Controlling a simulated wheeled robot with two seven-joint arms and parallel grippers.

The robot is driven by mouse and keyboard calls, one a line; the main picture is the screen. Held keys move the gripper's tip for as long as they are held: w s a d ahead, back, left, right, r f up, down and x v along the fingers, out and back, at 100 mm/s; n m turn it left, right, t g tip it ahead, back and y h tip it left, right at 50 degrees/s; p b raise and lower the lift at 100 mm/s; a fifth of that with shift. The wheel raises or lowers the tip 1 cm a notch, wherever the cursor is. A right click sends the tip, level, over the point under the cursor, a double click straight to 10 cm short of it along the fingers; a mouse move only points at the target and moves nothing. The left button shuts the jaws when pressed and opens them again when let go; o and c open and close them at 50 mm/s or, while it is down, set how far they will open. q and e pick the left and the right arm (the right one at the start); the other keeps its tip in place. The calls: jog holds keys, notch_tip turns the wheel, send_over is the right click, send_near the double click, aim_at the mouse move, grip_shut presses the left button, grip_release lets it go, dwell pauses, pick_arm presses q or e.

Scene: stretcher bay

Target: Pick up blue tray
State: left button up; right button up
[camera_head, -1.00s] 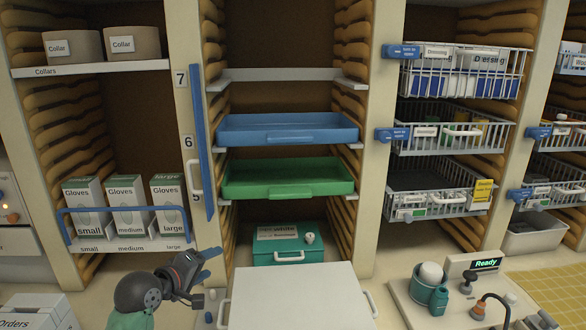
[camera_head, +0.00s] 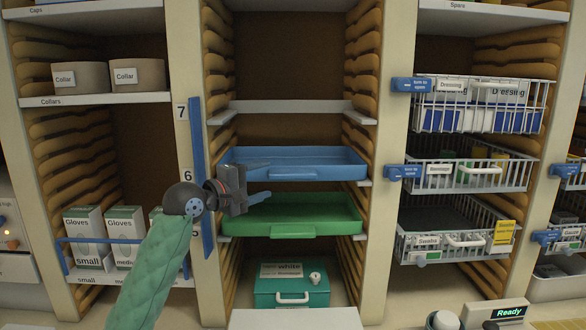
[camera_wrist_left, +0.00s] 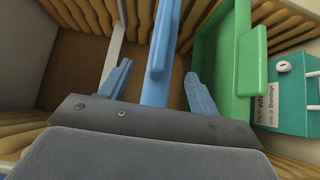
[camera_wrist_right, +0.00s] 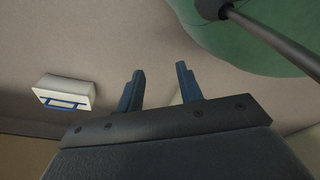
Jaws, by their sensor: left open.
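The blue tray (camera_head: 315,173) rests level on side supports in the middle bay of the rack, with a lip along its front edge. My left gripper (camera_head: 262,180) is at the tray's front left. Its jaws are open, one finger above and one below the tray's level. In the left wrist view the tray's front (camera_wrist_left: 160,60) lies between the open fingers (camera_wrist_left: 158,72), with gaps on both sides. My right gripper (camera_wrist_right: 160,70) shows only in its wrist view, fingers apart and empty, far from the tray.
A green tray (camera_head: 300,230) sits just below the blue one, close to my lower left finger. A white shelf (camera_head: 290,107) is above. Wire baskets (camera_head: 470,175) are on the right.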

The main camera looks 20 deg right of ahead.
aim_at(278, 175)
pick_arm(q)
jog(key=shift+p+x, duration=0.4)
jog(key=shift+x, duration=0.65)
jog(key=p+x, duration=0.3)
jog(key=shift+w+d, duration=0.25)
jog(key=shift+d, duration=0.05)
jog(key=shift+w+d+f+p, duration=0.15)
jog(key=shift+w+d+p, duration=0.15)
jog(key=shift+d+p, duration=0.1)
pick_arm(e)
jog(key=s+d+g, duration=0.1)
jog(key=s+d, duration=0.1)
jog(key=s, duration=0.9)
jog(key=shift+s+d, duration=0.15)
jog(key=shift+s, duration=0.1)
jog(key=shift+f, duration=0.1)
pick_arm(q)
grip_shut()
jog(key=shift+r, duration=0.2)
